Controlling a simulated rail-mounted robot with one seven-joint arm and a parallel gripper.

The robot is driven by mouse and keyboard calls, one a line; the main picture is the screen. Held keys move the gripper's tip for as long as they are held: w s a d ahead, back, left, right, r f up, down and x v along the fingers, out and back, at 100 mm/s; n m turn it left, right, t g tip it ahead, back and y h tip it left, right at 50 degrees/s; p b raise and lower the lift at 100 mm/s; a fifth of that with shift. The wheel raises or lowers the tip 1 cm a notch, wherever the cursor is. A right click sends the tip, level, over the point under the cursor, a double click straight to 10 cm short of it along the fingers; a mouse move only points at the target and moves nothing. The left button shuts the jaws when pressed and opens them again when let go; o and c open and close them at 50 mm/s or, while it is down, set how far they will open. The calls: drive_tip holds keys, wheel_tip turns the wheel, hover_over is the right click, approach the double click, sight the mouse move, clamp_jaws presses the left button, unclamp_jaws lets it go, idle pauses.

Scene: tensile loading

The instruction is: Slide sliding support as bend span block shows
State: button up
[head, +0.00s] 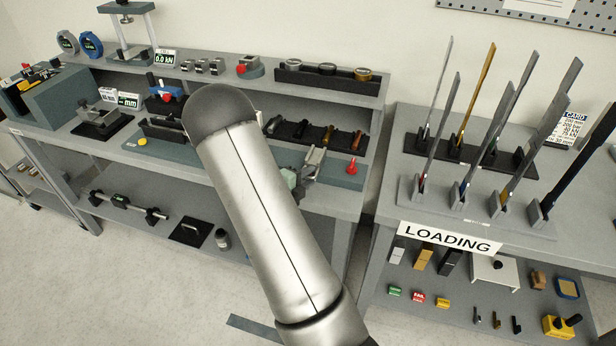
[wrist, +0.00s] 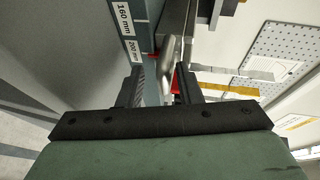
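My gripper (wrist: 160,92) shows in the wrist view with two dark fingers apart. A silver rounded metal piece (wrist: 167,58), possibly the sliding support's roller, lies beyond and partly between the fingertips; I cannot tell whether they touch it. A teal base with labels "160 mm" (wrist: 124,18) and "200 mm" (wrist: 133,47) runs beside it. In the head view, my green gripper body (head: 291,179) is partly hidden behind my arm, over the right part of the long teal base (head: 188,157). My arm hides the base's middle. I cannot pick out the bend span block with certainty.
A red knob (head: 352,167) stands at the base's right end, close to my gripper. The loading table (head: 400,152) on the right holds several tall upright strips. The floor at front left is clear.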

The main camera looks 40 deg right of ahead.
drive_tip(key=shift+r, duration=0.1)
drive_tip(key=b+v, duration=0.2)
drive_tip(key=v, duration=1.5)
drive_tip(key=shift+a, duration=0.2)
drive_tip(key=shift+r, duration=0.15)
drive_tip(key=s+a+r+m+g+y, duration=0.1)
drive_tip(key=s+r+m+g+y, duration=0.15)
drive_tip(key=s+m, duration=0.55)
drive_tip(key=s+r+m+g+y, duration=0.25)
drive_tip(key=s+m+y, duration=0.2)
drive_tip(key=m, duration=0.65)
drive_tip(key=s+a+r+m+t+y, duration=0.1)
drive_tip(key=s+a+m+y, duration=0.2)
drive_tip(key=m, duration=0.7)
drive_tip(key=s+a+r+m+t+y, duration=0.1)
drive_tip(key=s+a+m+y, duration=0.3)
drive_tip(key=a+m, duration=0.4)
drive_tip(key=shift+r+m+t+y, duration=0.3)
drive_tip(key=shift+m+y, duration=0.4)
drive_tip(key=shift+m, duration=0.5)
